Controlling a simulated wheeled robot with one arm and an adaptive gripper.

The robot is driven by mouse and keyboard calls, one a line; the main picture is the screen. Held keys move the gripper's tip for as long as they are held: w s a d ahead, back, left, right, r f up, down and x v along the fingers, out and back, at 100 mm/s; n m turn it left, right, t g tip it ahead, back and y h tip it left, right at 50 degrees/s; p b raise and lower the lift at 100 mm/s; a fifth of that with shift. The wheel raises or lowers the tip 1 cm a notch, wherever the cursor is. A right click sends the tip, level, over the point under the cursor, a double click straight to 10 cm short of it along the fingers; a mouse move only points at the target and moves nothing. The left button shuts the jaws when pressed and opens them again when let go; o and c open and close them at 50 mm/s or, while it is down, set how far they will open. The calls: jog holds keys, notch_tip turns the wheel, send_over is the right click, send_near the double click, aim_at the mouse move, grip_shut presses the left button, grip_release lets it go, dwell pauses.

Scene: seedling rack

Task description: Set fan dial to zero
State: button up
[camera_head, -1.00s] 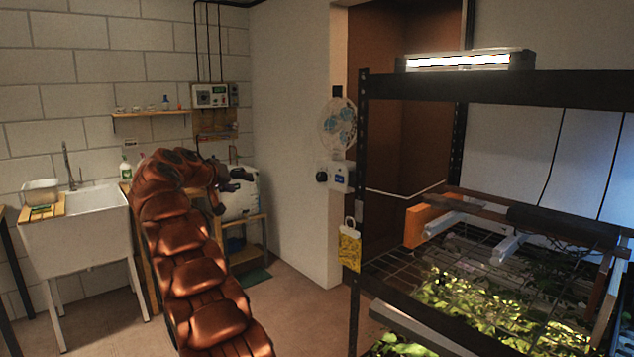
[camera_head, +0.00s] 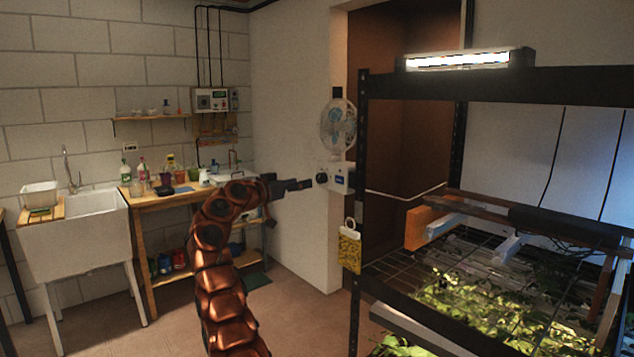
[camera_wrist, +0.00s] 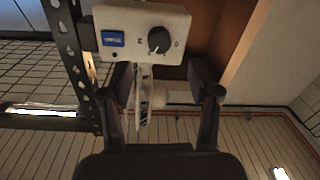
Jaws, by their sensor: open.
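The fan dial (camera_head: 321,177) is a dark round knob on a white control box (camera_head: 341,179) fixed to the wall edge below the white fan (camera_head: 338,125). In the wrist view the dial (camera_wrist: 158,40) has a light pointer line, beside a small blue display (camera_wrist: 113,39). Its number marks are too small to read. My gripper (camera_head: 302,184) reaches in from the left, close to the dial in the head view. In the wrist view my gripper (camera_wrist: 160,80) is open and empty. The dial lies ahead of the fingertips, and no contact shows.
The black shelving rack (camera_head: 362,215) with seedlings stands right of the control box. A yellow card (camera_head: 350,249) hangs on its post. A wooden bench (camera_head: 165,199) with bottles and a white sink (camera_head: 85,235) stand at the left. The floor between is clear.

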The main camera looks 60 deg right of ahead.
aim_at(319, 179)
jog(key=p+x, duration=0.2)
jog(key=x, duration=0.4)
jog(key=shift+s+d+r, duration=0.1)
jog(key=shift+r, duration=0.05)
jog(key=shift+p+x, duration=0.3)
jog(key=shift+x, duration=0.5)
jog(key=shift+c, duration=0.3)
jog(key=c, duration=1.1)
